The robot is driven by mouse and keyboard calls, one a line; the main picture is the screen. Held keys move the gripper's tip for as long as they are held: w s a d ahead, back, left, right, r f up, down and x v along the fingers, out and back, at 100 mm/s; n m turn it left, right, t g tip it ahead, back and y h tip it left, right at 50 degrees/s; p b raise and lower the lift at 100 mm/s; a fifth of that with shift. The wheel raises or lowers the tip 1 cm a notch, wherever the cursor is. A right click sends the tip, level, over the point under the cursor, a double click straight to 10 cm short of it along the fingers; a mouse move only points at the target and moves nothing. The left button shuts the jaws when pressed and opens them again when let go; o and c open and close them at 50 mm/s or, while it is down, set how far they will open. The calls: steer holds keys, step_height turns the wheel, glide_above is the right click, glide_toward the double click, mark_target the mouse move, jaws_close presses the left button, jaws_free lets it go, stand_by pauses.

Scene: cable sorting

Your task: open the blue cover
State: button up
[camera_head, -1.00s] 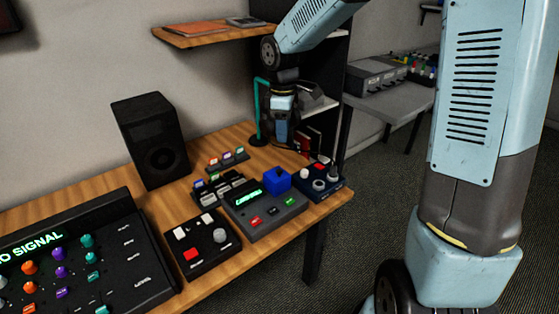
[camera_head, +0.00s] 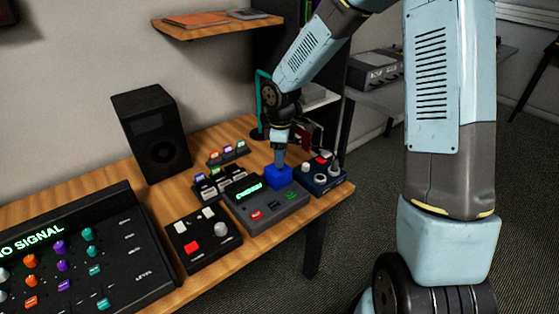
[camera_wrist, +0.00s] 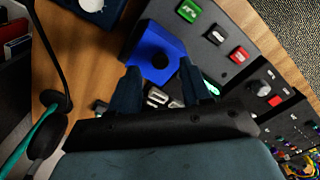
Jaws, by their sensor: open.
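The blue cover (camera_head: 280,176) is a small block at the back right corner of a grey console (camera_head: 270,213) with a green display. In the wrist view the blue cover (camera_wrist: 150,42) is angular with a dark round spot in it, and it appears closed in the head view. My gripper (camera_head: 280,160) points down, directly over the blue cover. In the wrist view my gripper (camera_wrist: 158,68) is open, with its two dark fingers spread near the cover's lower edge. Whether the fingertips touch the cover I cannot tell.
A dark blue box with knobs (camera_head: 322,177) stands close on the right of the console. A black button box (camera_head: 194,240) stands at its left and small switch units (camera_head: 219,184) behind. A headphone stand (camera_head: 262,90) rises behind my arm. A black speaker (camera_head: 152,136) stands farther left.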

mark_target(278, 173)
steer(key=shift+f, duration=1.2)
jaws_close()
